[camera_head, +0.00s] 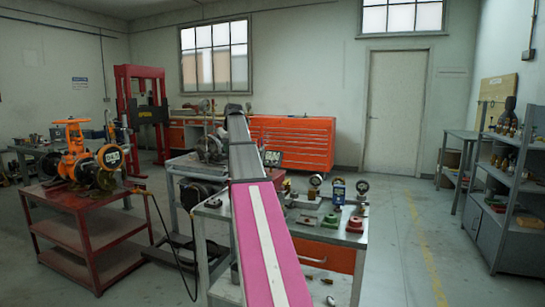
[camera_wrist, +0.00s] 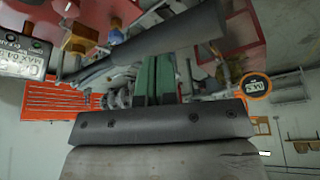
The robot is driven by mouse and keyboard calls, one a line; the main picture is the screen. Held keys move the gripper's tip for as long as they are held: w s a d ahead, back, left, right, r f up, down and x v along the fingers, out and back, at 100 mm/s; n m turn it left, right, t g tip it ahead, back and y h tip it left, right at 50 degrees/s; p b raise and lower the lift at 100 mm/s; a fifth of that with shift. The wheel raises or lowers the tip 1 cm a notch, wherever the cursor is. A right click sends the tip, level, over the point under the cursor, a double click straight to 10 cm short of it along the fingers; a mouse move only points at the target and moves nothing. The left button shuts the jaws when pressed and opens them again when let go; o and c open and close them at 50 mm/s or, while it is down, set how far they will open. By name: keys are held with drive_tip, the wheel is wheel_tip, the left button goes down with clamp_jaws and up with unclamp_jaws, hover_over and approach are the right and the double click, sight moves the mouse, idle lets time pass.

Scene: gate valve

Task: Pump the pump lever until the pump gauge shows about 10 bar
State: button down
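In the wrist view a dark cylindrical bar (camera_wrist: 150,48), probably the pump lever, runs slantwise across the picture. My gripper (camera_wrist: 157,68) shows there as two greenish fingers side by side with almost no gap, reaching up to the bar. The bar crosses at the fingertips, which are hidden; I cannot tell whether they touch it. A plate with "MAX" lettering (camera_wrist: 22,65) is at the left edge. In the head view my pink and grey arm hides the gripper and lever. I cannot identify the pump gauge.
A workbench (camera_head: 335,233) with several gauges and small parts stands right of my arm. A red cart (camera_head: 85,212) carries an orange valve (camera_head: 75,143) at left. A grey shelf (camera_head: 505,205) stands at right. An orange tool cabinet (camera_head: 300,140) is behind. The right floor is clear.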

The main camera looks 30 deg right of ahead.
wheel_tip(320, 180, down, 11)
drive_tip(key=shift+r, duration=0.2)
idle(0.4)
wheel_tip(320, 180, up, 13)
drive_tip(key=shift+f, duration=0.1)
idle(0.6)
wheel_tip(320, 180, down, 13)
idle(1.1)
drive_tip(key=shift+r, duration=0.2)
